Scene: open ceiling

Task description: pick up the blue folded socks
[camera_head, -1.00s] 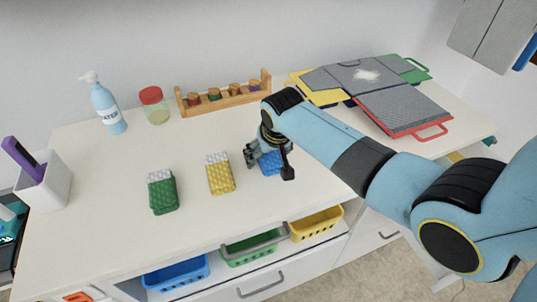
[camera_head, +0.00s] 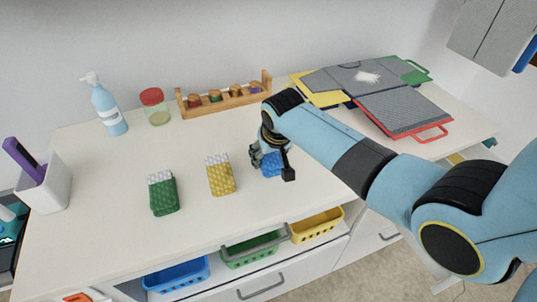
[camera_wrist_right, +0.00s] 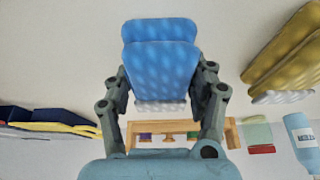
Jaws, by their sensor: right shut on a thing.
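The blue folded socks (camera_head: 272,164) are at the right end of a row of folded socks on the white table. In the right wrist view the blue folded socks (camera_wrist_right: 160,62) sit between the two fingers, with their white edge toward the palm. My right gripper (camera_head: 270,160) is shut on them from above, and its fingers hide part of them in the head view. It also shows in the right wrist view (camera_wrist_right: 163,95), one finger on each side. I cannot tell whether the socks touch the table. My left gripper is not in view.
Yellow socks (camera_head: 221,176) and green socks (camera_head: 163,193) lie to the left. A wooden rack (camera_head: 225,97), a red-lidded jar (camera_head: 155,107) and a bottle (camera_head: 108,108) stand behind. Blue (camera_head: 176,277), green (camera_head: 250,250) and yellow (camera_head: 317,226) baskets are below the front edge.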

